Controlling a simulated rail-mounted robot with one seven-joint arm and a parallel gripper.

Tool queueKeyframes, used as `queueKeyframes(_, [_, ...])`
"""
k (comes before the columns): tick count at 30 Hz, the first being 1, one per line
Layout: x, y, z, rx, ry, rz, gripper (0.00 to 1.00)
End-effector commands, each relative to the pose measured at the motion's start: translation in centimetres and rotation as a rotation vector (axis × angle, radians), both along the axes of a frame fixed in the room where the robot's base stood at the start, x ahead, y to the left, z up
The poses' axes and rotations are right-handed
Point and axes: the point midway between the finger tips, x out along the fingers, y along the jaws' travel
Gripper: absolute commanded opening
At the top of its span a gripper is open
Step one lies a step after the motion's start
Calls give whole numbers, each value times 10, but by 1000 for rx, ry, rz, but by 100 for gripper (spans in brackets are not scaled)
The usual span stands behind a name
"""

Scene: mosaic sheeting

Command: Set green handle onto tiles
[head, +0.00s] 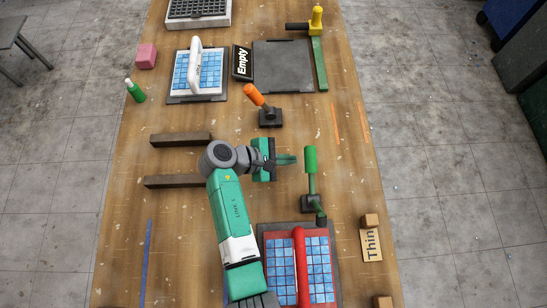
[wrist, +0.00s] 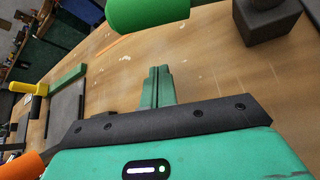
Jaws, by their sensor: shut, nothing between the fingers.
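The green handle (head: 311,161) is right of my gripper in the head view, with a dark block (head: 311,204) at its lower end. In the wrist view the green handle (wrist: 148,12) is a rounded end at the top, beyond my fingertips and apart from them. My gripper (head: 295,159) is shut and empty, pointing right towards the handle; its closed green fingers (wrist: 159,72) show in the wrist view. Blue tiles (head: 318,256) lie on a red-edged board with a red bar across it at the bottom. More blue tiles (head: 181,71) lie under a white handle at upper left.
An orange handle (head: 253,94) stands in a dark block above my gripper. Two dark bars (head: 180,139) lie left of it. An "Empty" sign (head: 242,62), bare dark board (head: 283,68) and yellow-ended tool (head: 316,19) are farther up.

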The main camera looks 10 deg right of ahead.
Motion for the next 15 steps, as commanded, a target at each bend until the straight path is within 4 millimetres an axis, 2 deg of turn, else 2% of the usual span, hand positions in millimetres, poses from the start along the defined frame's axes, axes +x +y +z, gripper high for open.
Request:
queueKeyframes(2, [1,-15,-10,0,1,-3,0])
queueKeyframes(4, [-3,-16,5,0,-4,0,0])
queueKeyframes(7, [-8,-19,17,0,-2,0,0])
queueKeyframes(15, [-13,-22,28,0,-1,-1,0])
